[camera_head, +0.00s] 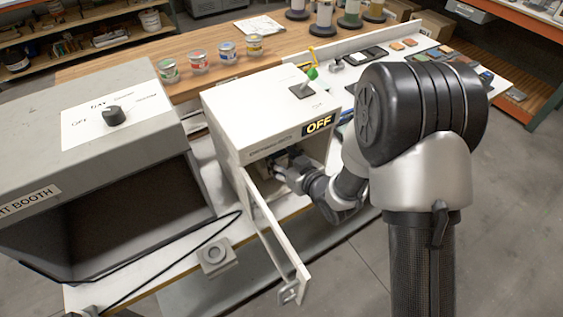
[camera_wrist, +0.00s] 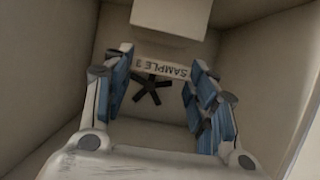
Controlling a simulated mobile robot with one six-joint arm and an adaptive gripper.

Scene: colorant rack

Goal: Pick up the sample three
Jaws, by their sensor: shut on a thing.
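Sample three, a pale flat piece labelled "SAMPLE 3" (camera_wrist: 163,67), shows between the blue-padded fingers of my gripper (camera_wrist: 160,78) in the wrist view. My gripper is shut on it inside a beige chamber. The label reads upside down in that view. A black star-shaped piece (camera_wrist: 153,88) shows just beyond the label; whether it touches the sample I cannot tell. In the head view my gripper (camera_head: 284,170) reaches into the front opening of the white cabinet (camera_head: 262,110), which has an "OFF" display (camera_head: 318,124). The sample is hidden there.
The cabinet's white door (camera_head: 278,242) stands open toward the front. A grey light booth (camera_head: 100,190) is at the left with a cable in front. Several paint cans (camera_head: 198,61) stand behind the cabinet. Chamber walls (camera_wrist: 60,70) closely surround my gripper, and a pale block (camera_wrist: 172,15) hangs above.

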